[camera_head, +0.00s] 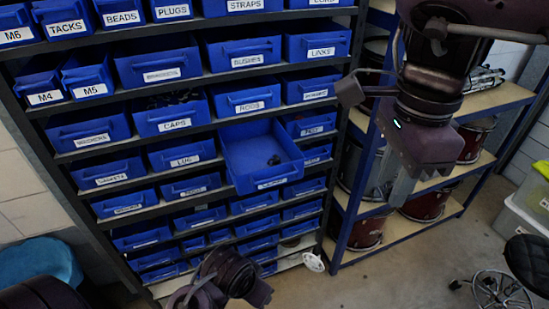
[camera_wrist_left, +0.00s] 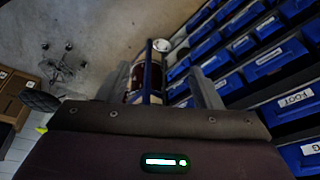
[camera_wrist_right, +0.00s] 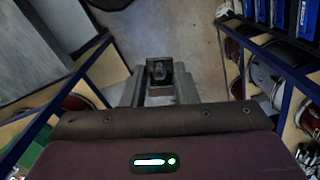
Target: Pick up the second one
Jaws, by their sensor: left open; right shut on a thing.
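A blue drawer (camera_head: 250,140) is pulled out from the rack, with a small dark thing (camera_head: 274,160) lying in it. My right gripper (camera_head: 398,190) hangs to the right of the drawer, in front of the shelving, fingers pointing down. In the right wrist view (camera_wrist_right: 159,90) its fingers are shut on a small dark blocky part (camera_wrist_right: 159,71). In the head view that part is too hidden to make out. My left gripper (camera_wrist_left: 160,78) is open with nothing between its fingers. In the head view my left arm is low, below the rack's lower drawers.
The rack (camera_head: 115,155) holds rows of labelled blue drawers. A blue-framed shelf (camera_head: 478,105) with red drums stands to the right. A stool (camera_head: 500,288) and light storage bins (camera_head: 525,208) are at the right. Grey floor is clear between rack and stool.

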